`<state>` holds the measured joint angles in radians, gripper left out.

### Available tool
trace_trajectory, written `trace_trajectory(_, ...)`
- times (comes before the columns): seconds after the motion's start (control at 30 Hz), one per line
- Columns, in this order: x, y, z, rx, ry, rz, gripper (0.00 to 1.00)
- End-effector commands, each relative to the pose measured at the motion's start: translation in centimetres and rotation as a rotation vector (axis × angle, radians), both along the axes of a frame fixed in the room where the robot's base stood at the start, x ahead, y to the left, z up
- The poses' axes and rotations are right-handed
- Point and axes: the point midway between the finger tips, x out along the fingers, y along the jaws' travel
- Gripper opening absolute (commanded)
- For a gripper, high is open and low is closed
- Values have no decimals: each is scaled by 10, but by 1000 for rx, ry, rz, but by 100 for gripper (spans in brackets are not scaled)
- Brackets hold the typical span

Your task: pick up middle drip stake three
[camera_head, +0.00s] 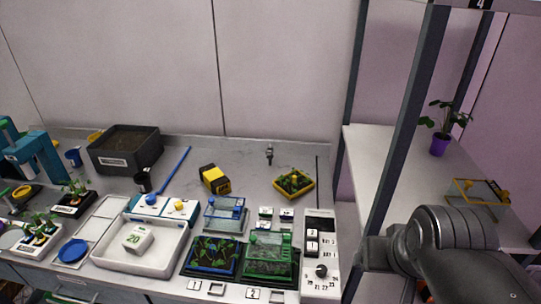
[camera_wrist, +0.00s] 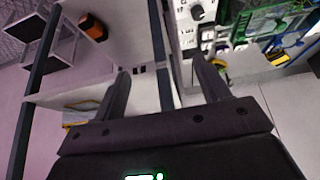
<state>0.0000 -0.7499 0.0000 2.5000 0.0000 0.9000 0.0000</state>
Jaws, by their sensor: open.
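I cannot single out any drip stake with certainty in either view; the small parts on the bench are too tiny to tell. A yellow tray (camera_head: 308,190) with green pieces lies on the bench, right of centre. A small dark upright item (camera_head: 269,154) stands behind it near the wall. My gripper (camera_wrist: 160,68) shows in the wrist view with its two dark fingers spread apart and nothing between them. It hangs away from the bench items, with the shelf and bench edge beyond. In the head view my arm is at the lower right, and the fingers are not visible.
The bench holds a white tub (camera_head: 176,262), a blue tray (camera_head: 212,258), a green clear-lidded tray (camera_head: 270,254), a white control panel (camera_head: 320,254) and a yellow-black box (camera_head: 214,179).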

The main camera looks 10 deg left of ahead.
Motion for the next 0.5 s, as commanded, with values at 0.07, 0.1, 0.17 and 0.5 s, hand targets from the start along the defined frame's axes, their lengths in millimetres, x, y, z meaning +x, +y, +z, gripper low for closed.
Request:
trace_trajectory(0.07, 0, 0, 0, 0, 0, 0, 62)
trace_trajectory(0.1, 0, 0, 0, 0, 0, 0, 59)
trace_trajectory(0.17, 0, 0, 0, 0, 0, 0, 54)
trace_trajectory(0.5, 4, 2, 3, 8, 10, -7, 51)
